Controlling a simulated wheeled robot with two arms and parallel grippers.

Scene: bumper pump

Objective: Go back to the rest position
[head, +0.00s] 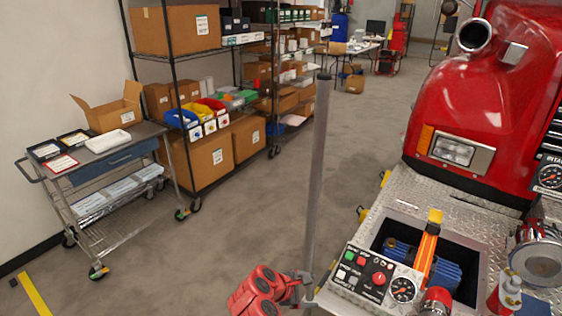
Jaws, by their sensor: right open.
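A grey pole (318,165) stands upright nearby. A cart (95,165) and shelves with boxes (205,155) stand left; the floor (240,215) between is clear.

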